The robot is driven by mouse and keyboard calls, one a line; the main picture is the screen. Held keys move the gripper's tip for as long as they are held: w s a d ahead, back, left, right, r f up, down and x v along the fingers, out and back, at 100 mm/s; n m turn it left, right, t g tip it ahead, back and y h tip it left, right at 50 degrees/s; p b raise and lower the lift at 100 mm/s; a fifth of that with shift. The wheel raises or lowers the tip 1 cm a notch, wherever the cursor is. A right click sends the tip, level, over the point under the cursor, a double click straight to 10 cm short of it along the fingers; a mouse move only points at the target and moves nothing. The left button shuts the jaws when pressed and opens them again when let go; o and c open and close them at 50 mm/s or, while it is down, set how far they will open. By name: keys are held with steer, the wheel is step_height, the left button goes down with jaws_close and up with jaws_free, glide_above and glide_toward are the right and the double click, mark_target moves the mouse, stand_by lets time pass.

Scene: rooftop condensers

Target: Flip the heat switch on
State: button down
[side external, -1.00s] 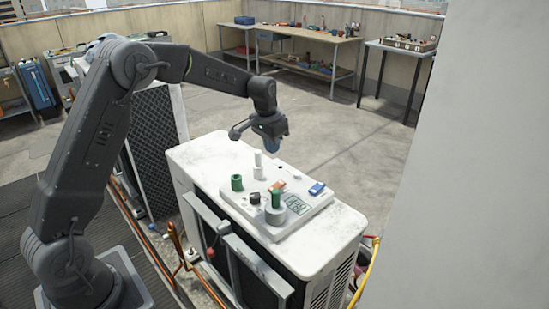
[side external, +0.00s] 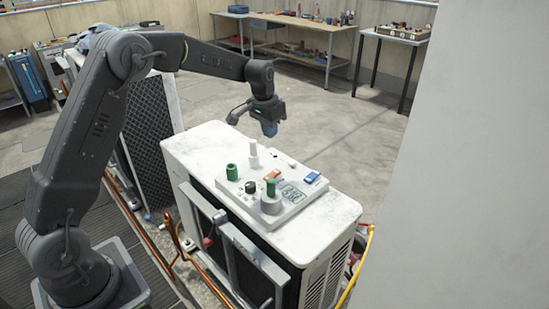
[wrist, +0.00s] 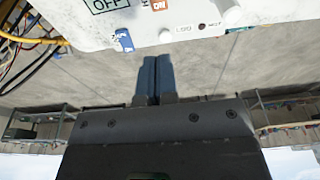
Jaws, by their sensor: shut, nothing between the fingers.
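A white control panel (side external: 298,204) lies on top of the white condenser unit. An orange switch (side external: 272,175) sits near its middle and a blue switch (side external: 312,177) near its right edge. In the wrist view the orange switch (wrist: 160,5) is cut by the top edge and bears letters like ON. A partly cut label beside it starts with H; I cannot read the rest. The display (wrist: 107,4) there seems to read OFF. My gripper (side external: 269,130) is above the far side of the panel, apart from it. Its blue fingers (wrist: 152,60) are together and empty.
A white post (side external: 254,155), green knobs (side external: 231,172), a black knob (side external: 251,187) and a grey round base with a green top (side external: 270,193) stand on the panel. A tall pale wall (side external: 450,200) is at right. Workbenches (side external: 300,28) stand far behind, across open floor.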

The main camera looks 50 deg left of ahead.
mark_target(274, 173)
steer(key=f, duration=0.4)
steer(key=w+f, duration=0.1)
steer(key=f, duration=0.4)
steer(key=w+f, duration=0.1)
steer(key=f, duration=0.3)
steer(key=shift+w+f, duration=0.25)
steer(key=shift+f, duration=0.1)
steer(key=shift+f, duration=0.35)
steer(key=shift+s+r, duration=0.3)
steer(key=shift+s, duration=0.45)
steer(key=shift+w, duration=0.1)
step_height(274, 173, up, 14)
steer(key=s, duration=0.2)
steer(key=shift+s, duration=0.25)
